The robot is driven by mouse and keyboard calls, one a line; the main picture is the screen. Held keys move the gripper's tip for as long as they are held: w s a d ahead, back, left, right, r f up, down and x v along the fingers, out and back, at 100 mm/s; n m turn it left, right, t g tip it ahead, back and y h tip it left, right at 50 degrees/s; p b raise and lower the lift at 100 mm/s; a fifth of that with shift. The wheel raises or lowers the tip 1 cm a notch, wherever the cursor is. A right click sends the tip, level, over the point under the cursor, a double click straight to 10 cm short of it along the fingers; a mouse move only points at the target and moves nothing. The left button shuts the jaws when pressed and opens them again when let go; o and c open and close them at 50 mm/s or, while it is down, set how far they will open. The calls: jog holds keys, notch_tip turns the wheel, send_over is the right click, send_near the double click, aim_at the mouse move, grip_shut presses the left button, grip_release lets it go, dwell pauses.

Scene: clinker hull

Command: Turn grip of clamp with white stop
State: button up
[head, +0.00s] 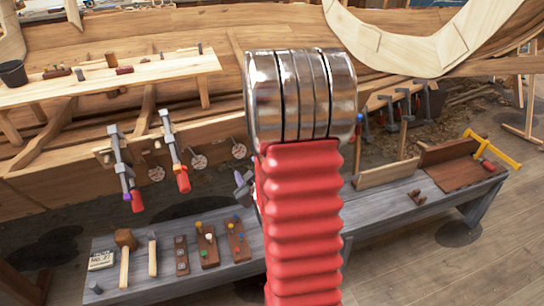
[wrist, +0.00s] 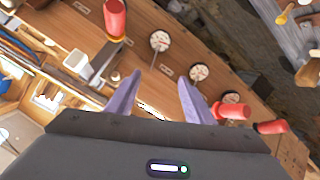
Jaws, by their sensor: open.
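Two bar clamps with red grips hang on the hull plank at left in the head view: a left clamp (head: 122,165) and a right clamp (head: 171,140). Which one has a white stop I cannot tell. In the wrist view, one red grip (wrist: 115,18) shows at the top, left of my gripper's middle; two more red grips, a nearer one (wrist: 235,112) and a farther one (wrist: 270,127), lie at right. My gripper (wrist: 158,78) is open, its lavender fingers apart and holding nothing visible. In the head view a finger (head: 243,187) shows right of the clamps, the rest hidden behind my red arm.
Round white discs (head: 199,161) hang along the plank near the clamps. A grey bench (head: 265,250) below holds a mallet (head: 125,255) and several tool blocks. A wooden bench (head: 150,73) stands at upper left. My arm blocks the middle of the head view.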

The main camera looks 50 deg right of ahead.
jog(key=s+d+f+m+t+h, duration=0.1)
jog(key=s+d+f+h, duration=0.3)
jog(key=s+d, duration=0.3)
jog(key=shift+s+f+t, duration=0.3)
jog(key=shift+s+f, duration=0.45)
jog(key=shift+s, duration=0.45)
jog(key=shift+w+d, duration=0.1)
